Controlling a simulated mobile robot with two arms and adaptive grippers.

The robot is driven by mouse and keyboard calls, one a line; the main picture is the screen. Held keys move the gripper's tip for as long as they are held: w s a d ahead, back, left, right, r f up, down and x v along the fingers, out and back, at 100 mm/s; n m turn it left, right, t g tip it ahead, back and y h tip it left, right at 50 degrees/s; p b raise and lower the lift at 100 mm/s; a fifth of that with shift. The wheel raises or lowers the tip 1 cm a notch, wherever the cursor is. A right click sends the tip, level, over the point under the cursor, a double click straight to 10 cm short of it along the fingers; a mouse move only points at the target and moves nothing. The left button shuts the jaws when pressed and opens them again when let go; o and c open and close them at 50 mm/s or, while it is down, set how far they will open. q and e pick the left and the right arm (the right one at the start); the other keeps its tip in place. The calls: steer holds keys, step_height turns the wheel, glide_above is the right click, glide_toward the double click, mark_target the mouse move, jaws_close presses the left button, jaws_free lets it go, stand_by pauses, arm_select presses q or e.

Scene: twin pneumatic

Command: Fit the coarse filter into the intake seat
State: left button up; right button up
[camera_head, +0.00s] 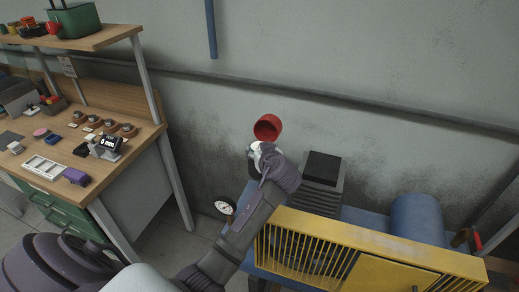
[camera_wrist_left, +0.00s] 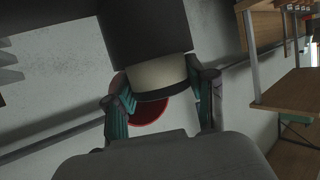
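My left gripper (camera_head: 262,148) is raised in front of the wall, at the far end of its arm. The left wrist view shows its two fingers (camera_wrist_left: 162,98) on either side of a dark round part with a cream band (camera_wrist_left: 158,76), seemingly the coarse filter, closed against its sides. A red cup-shaped piece (camera_head: 268,127) shows just above the gripper, its open end facing me. Its red rim (camera_wrist_left: 150,113) shows behind the dark edge between the fingers. I cannot tell whether the red piece is joined to the held part. I cannot make out the intake seat. My right gripper is out of view.
A finned block with a black top (camera_head: 322,168) stands right of the gripper, behind a yellow guard (camera_head: 365,255). A blue tank (camera_head: 417,214) and a gauge (camera_head: 224,206) are nearby. A workbench (camera_head: 135,170) with small parts stands left. A conduit runs along the wall.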

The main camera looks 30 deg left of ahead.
arm_select(q)
steer(key=o, duration=0.3)
steer(key=shift+o, duration=0.2)
steer(key=shift+r+p, duration=0.3)
steer(key=shift+r, duration=0.05)
steer(key=b+v, duration=0.2)
steer(key=v, duration=1)
steer(key=shift+f, duration=0.15)
steer(key=shift+s+f, duration=0.1)
